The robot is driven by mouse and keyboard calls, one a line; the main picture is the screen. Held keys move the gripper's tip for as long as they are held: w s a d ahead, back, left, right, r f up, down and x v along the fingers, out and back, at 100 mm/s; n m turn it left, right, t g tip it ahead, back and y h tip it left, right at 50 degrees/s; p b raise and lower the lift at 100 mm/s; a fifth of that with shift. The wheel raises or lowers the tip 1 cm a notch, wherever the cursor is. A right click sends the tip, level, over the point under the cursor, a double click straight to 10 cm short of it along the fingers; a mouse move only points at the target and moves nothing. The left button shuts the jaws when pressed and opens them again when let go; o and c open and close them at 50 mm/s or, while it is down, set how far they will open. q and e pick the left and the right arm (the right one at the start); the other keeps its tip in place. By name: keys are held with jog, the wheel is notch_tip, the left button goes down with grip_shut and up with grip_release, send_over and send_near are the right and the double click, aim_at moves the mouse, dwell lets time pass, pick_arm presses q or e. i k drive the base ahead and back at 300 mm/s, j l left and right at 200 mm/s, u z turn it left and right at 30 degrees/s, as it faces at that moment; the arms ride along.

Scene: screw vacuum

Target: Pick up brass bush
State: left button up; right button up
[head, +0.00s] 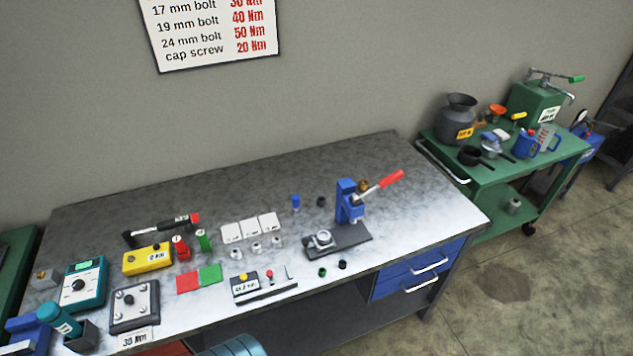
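No part that I can clearly tell as a brass bush shows in the head view. A small brass-coloured round part (363,186) sits at the top of the blue press (347,203), by its red-handled lever; I cannot tell whether it is loose or part of the press. Small dark and green ring-like parts lie around the press: a black one (321,201) behind it, a green one (322,272) and another black one (343,264) in front. A small blue cylinder (296,202) stands to its left. Neither of my grippers is in view.
The grey metal bench (420,190) is clear at its back and right. Its left half holds a yellow box (147,259), a teal device (84,284), white cards (250,228) and red and green pads. A green cart (470,170) with cans and tools stands at the right.

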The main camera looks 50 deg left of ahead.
aim_at(362, 187)
jog(key=u, duration=1.35)
jog(key=i+l, duration=0.1)
jog(key=l, duration=0.15)
jog(key=i+l+u, duration=0.1)
jog(key=l, duration=0.15)
